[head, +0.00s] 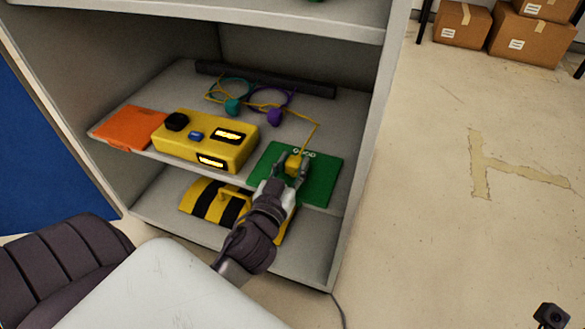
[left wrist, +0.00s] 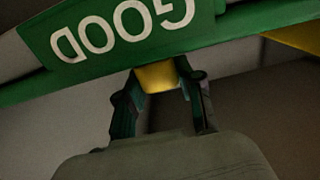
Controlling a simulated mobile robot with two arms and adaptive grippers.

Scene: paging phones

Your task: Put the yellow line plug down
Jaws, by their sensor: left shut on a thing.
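The yellow line plug (head: 293,162) is held between the fingers of my left gripper (head: 289,173), at the green mat (head: 322,182) on the right of the shelf. In the left wrist view the yellow plug (left wrist: 157,76) sits between the two fingertips, close to the edge of the green mat (left wrist: 25,90) marked GOOD (left wrist: 122,28). Whether the plug touches the mat cannot be told. A thin yellow cord (head: 318,130) runs from the plug towards the back of the shelf. My right gripper is not in view.
Left of the mat are a yellow box (head: 190,155) with lit displays and an orange mat (head: 122,129). Teal (head: 232,106) and purple (head: 275,117) plugs lie behind. A black-and-yellow striped item (head: 205,200) is below. The side panel (head: 360,165) stands close on the right.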

